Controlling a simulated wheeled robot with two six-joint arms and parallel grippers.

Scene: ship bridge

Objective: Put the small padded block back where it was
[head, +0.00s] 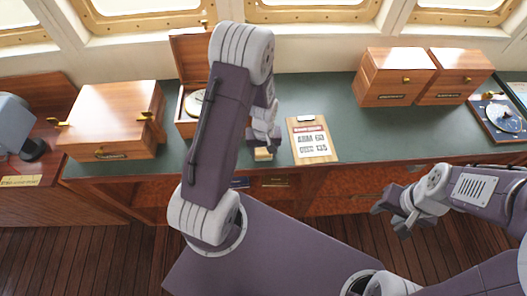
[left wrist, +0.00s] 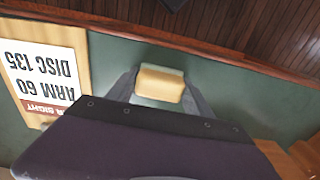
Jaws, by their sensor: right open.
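The small padded block (head: 263,154) is pale yellow-tan and sits at the tips of my left gripper (head: 264,145), near the front edge of the green counter. In the left wrist view the block (left wrist: 161,84) fills the gap between the two fingers of the left gripper (left wrist: 161,92), which is shut on its sides. I cannot tell whether the block touches the counter or hangs just above it. My right gripper (head: 402,215) is open and empty, in front of the counter at the right.
A clipboard (head: 312,142) lies just right of the block. An open wooden box (head: 190,110) stands behind my left arm, and a closed box (head: 113,120) is further left. Two wooden boxes (head: 393,77) and a disc instrument (head: 502,117) stand at right. The counter (head: 320,92) behind the clipboard is clear.

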